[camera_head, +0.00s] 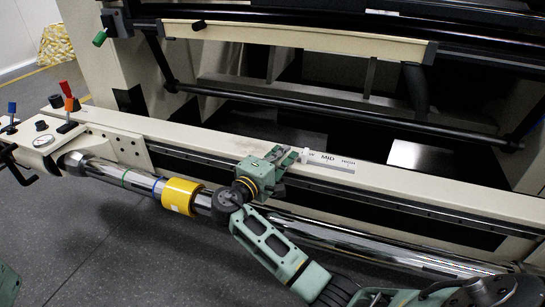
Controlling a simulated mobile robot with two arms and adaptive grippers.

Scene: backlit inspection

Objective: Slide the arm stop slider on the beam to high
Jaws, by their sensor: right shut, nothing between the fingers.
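The cream beam (190,133) runs from the left down to the right, with a dark rail (400,201) along its front face. A white scale plate (328,161) on its top reads MID in the middle and HIGH towards the right; its left end is partly covered. My right gripper (289,155) is at the left end of this plate, over the beam's front edge. It is shut, with nothing seen held between the fingers. I cannot make out the slider clearly; the gripper may hide it. My left gripper is not in view.
A chrome roller (330,236) with a yellow collar (180,196) runs in front of the beam. A control panel with a red lever (66,89) and a gauge (41,141) stands at the left. A black bar (330,117) crosses behind the beam. The floor at lower left is clear.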

